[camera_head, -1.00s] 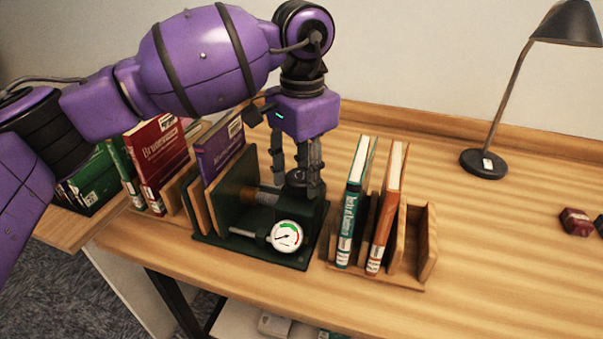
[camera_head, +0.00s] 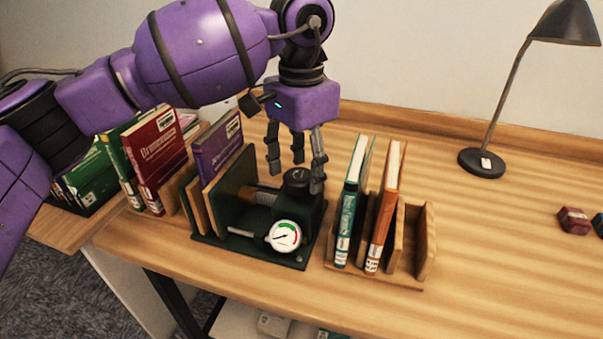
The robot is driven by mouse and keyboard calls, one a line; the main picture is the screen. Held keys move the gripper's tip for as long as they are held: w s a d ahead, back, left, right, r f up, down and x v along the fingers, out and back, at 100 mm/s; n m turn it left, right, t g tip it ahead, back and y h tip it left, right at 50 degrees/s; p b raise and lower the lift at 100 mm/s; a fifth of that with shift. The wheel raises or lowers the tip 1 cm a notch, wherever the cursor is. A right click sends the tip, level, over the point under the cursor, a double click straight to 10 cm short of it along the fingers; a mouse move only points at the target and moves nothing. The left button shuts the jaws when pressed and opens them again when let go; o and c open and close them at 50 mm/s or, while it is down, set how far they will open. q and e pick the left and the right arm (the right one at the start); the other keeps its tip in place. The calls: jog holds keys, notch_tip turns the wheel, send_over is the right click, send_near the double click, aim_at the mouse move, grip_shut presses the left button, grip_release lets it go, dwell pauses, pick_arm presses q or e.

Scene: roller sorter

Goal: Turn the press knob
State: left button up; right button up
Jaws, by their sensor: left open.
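The press (camera_head: 308,222) is a dark green device on the desk with a round white gauge (camera_head: 285,236) at its front. A purple book (camera_head: 217,148) stands upright between its boards at the left. The black press knob (camera_head: 297,178) sits on top of the block at the press's right end. My left gripper (camera_head: 296,176) points down with its grey fingers spread apart around the knob. One finger is left of the knob, one right of it and one behind. I cannot tell whether any finger touches it. My right gripper is not in view.
A wooden rack (camera_head: 412,277) with a teal book (camera_head: 350,205) and an orange book (camera_head: 383,210) stands close right of the press. Red and green books (camera_head: 157,155) stand at the left. A black lamp (camera_head: 483,162) is at the back right. The desk's right front is clear.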

aim_at(302, 177)
pick_arm(q)
notch_tip(302, 177, up, 10)
jog(key=shift+r, duration=0.15)
dwell(0.3)
